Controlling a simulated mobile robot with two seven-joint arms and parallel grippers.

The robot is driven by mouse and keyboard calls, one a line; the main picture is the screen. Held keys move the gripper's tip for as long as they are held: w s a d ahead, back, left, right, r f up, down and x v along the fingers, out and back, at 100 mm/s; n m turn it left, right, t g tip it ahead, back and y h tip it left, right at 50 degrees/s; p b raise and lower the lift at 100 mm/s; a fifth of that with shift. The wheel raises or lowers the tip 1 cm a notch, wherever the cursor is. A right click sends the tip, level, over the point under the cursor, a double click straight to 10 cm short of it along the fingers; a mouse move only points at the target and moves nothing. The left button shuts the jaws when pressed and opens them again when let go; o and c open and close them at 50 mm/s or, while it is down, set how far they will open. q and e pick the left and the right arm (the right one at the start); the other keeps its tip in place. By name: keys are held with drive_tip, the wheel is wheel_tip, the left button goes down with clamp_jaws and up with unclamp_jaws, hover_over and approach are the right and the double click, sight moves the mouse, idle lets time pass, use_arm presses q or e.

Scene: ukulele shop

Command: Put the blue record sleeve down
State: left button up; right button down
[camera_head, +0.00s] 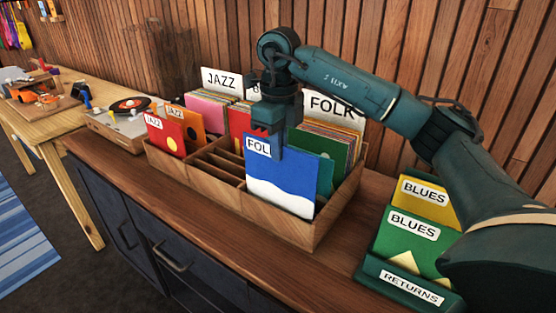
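The blue record sleeve (277,182) has a white wavy lower part and a label reading "FOL", the rest covered by a finger. It stands roughly upright at the right front part of the wooden record crate (262,215). Its lower edge meets the crate's front rim in the picture, so I cannot tell how deep it sits. My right gripper (281,142) is at its top edge from above, one finger in front of the sleeve and the other hidden; it looks shut on it. My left gripper is not in view.
Folk sleeves (325,140) stand close behind. Empty slots (216,165) lie left of the blue sleeve; red and orange sleeves (165,132) stand farther left. A green returns box (405,283) with Blues sleeves is at right. A record player (122,120) stands beyond the crate.

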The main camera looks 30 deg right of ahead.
sight(278, 180)
wheel_tip(278, 180, down, 3)
drive_tip(key=shift+r, duration=0.15)
drive_tip(key=shift+f+b, duration=0.35)
drive_tip(key=shift+f, duration=0.25)
drive_tip(key=c, duration=1.6)
unclamp_jaws()
